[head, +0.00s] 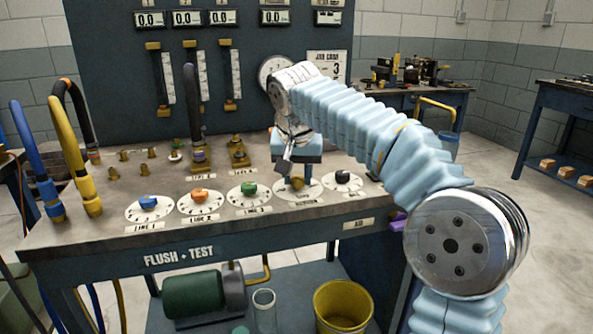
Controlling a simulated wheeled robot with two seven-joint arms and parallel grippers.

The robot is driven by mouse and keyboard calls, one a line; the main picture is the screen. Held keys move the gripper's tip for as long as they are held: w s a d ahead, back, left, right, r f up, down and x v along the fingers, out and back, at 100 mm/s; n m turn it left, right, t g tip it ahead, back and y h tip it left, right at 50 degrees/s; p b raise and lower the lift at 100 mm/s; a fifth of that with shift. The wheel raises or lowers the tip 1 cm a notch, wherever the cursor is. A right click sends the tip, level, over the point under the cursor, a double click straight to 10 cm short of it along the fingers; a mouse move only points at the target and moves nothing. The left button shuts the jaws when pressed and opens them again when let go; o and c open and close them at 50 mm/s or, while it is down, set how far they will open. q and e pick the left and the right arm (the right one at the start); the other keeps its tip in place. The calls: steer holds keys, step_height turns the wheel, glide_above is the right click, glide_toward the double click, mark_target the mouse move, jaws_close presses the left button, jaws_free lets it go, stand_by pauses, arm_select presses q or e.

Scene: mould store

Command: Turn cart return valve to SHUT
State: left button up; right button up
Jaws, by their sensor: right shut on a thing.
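A row of round white dials with coloured knobs runs along the bench top of the flush and test cart (330,222). My right gripper (294,172) reaches down from the right over the fourth dial (313,188). It is shut on the valve knob (297,184), which looks brass-coloured and shows only in part below the fingers. The gripper hides much of this knob. The dial's marks and label are too small to read, so I cannot tell the valve's setting. My left gripper is out of view.
Neighbouring knobs are close by: green (249,188) on the left, black (342,177) on the right. Orange (200,195) and blue (148,202) knobs stand further left. Upright hoses (62,140) rise at the left edge. A yellow bucket (343,305) stands below.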

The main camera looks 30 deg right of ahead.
steer(key=n, duration=0.2)
steer(key=n+y+p, duration=0.1)
steer(key=shift+s+d+r+n+t, duration=0.1)
steer(key=shift+d+n+t, duration=0.1)
steer(key=shift+n+t, duration=0.2)
steer(key=n+y+p, duration=0.1)
steer(key=n, duration=0.1)
steer(key=shift+d+n, duration=0.1)
steer(key=shift+n, duration=0.2)
steer(key=n+y, duration=0.1)
steer(key=n, duration=0.2)
steer(key=shift+d+y, duration=0.15)
steer(key=shift+y, duration=0.15)
steer(key=shift+n+y, duration=0.6)
steer(key=shift+n, duration=1.1)
steer(key=o, duration=1)
steer(key=shift+o, duration=0.2)
steer(key=v, duration=1.3)
steer(key=shift+w+r+g, duration=0.25)
steer(key=shift+r+g, duration=0.05)
steer(key=shift+r, duration=0.05)
